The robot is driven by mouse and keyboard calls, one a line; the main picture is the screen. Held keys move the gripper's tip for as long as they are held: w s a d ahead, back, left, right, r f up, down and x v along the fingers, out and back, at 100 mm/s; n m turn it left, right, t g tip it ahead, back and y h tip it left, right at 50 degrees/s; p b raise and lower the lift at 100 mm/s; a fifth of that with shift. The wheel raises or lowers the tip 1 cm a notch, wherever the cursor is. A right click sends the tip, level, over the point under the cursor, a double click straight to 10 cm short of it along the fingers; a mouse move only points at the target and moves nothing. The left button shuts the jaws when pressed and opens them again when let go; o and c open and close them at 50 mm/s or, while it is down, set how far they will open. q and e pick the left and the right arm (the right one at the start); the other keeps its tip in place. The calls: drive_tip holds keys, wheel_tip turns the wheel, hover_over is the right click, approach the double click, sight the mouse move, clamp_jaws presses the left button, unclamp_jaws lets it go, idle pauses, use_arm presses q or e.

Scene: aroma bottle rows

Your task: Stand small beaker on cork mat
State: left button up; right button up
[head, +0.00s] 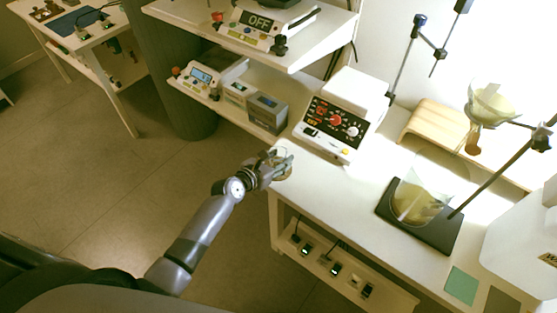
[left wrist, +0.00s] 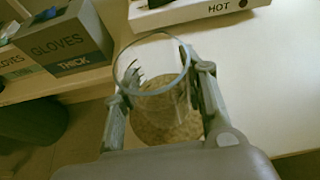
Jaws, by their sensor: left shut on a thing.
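My left gripper (head: 281,163) is at the left corner of the white bench. In the left wrist view my left gripper (left wrist: 160,100) has a finger on each side of a clear glass small beaker (left wrist: 152,78) and is shut on it. The beaker looks roughly upright. A round brown cork mat (left wrist: 170,125) shows through and below the beaker. The beaker is over the mat; I cannot tell whether its base touches it. In the head view the beaker and mat are small and mostly hidden by the gripper. My right gripper is not in view.
A white control box (head: 335,128) with knobs stands just right of the gripper. A large beaker (head: 415,203) sits on a dark stand base (head: 445,233) farther right. Glove boxes (left wrist: 62,45) stand on the shelf at left. The bench between is clear.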

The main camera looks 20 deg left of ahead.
use_arm(q)
drive_tip(key=shift+f, duration=0.15)
drive_tip(key=o, duration=1.2)
drive_tip(key=shift+c, duration=0.2)
